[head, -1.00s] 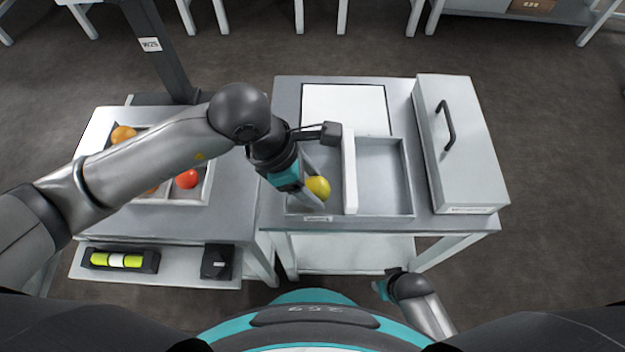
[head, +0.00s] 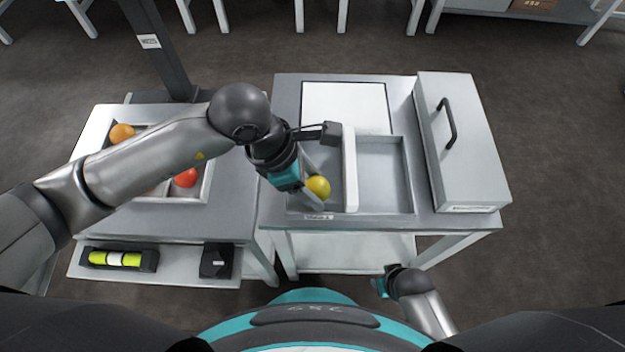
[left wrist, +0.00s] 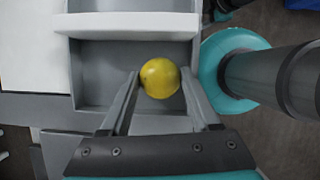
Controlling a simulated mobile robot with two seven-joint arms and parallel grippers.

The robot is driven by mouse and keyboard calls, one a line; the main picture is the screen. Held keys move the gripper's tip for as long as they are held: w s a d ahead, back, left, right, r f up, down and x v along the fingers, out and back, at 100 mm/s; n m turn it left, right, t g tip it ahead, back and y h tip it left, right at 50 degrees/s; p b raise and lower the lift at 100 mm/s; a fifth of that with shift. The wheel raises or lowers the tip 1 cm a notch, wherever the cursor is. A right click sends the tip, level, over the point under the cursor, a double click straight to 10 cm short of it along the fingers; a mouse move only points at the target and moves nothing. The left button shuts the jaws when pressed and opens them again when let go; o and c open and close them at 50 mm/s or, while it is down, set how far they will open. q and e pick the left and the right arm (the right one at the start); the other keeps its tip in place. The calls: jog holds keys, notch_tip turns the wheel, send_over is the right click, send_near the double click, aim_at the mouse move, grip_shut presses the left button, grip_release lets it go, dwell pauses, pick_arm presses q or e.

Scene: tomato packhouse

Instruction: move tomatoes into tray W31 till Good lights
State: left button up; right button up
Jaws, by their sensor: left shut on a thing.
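My left gripper (head: 305,188) is shut on a yellow tomato (head: 317,187), held at the left compartment of a grey tray (head: 384,214) on the right-hand table. In the left wrist view the yellow tomato (left wrist: 160,78) sits between the fingertips, over the grey compartment floor. I cannot tell whether it touches the floor. The tray's front label is too small to read. A second tray (head: 207,183) on the left-hand table holds an orange tomato (head: 122,134) and a red tomato (head: 186,178); my left arm hides part of it. My right gripper (head: 385,284) is low in front of the right-hand table, its fingers unclear.
A white divider (head: 350,170) stands beside the left gripper. The tray's right compartment (head: 382,175) is empty. A grey box with a black handle (head: 460,150) stands at right. A black holder with yellow-green bars (head: 120,260) and a black box (head: 217,261) are on the lower left shelf.

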pick_arm(q)
jog(key=shift+f+b, duration=0.45)
jog(key=o, duration=1)
jog(key=c, duration=0.3)
jog(key=shift+c, duration=0.2)
jog(key=shift+r, duration=0.1)
jog(key=shift+r+p, duration=2.7)
jog(key=shift+r, duration=0.7)
